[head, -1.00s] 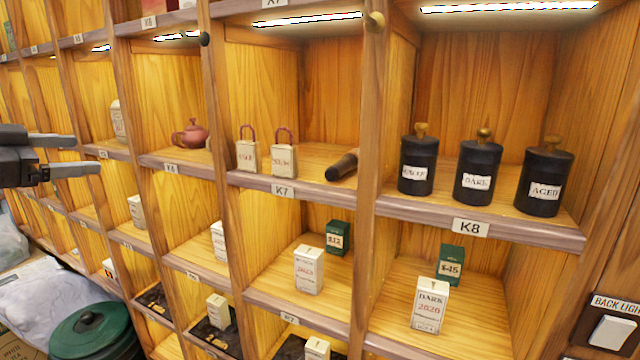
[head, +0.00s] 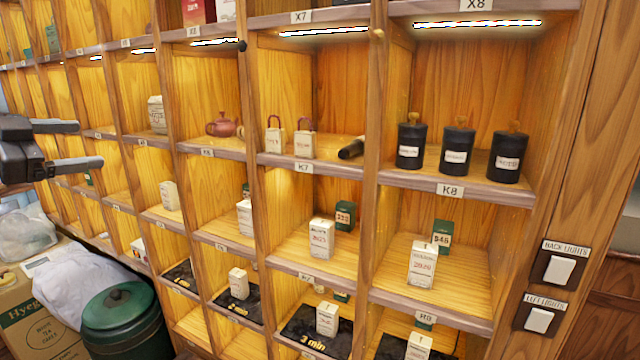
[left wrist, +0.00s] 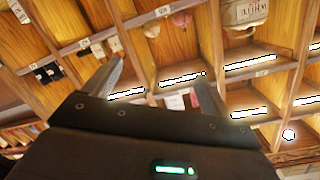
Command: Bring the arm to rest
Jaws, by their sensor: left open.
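My left gripper (head: 88,146) comes in from the left edge of the head view, in front of the wooden shelf wall (head: 365,215). Its two fingers are apart and nothing is between them. In the left wrist view its fingers (left wrist: 148,85) also stand apart and empty, with the shelf compartments beyond. The gripper appears clear of the shelf and touches nothing that I can see. My right gripper shows in neither view.
Black canisters (head: 456,152), a teapot (head: 221,125) and small boxes (head: 422,264) stand in the compartments. At the lower left are a green-lidded bin (head: 118,306), a white bag (head: 90,281) and a cardboard box (head: 38,318). Light switches (head: 559,269) are at the right.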

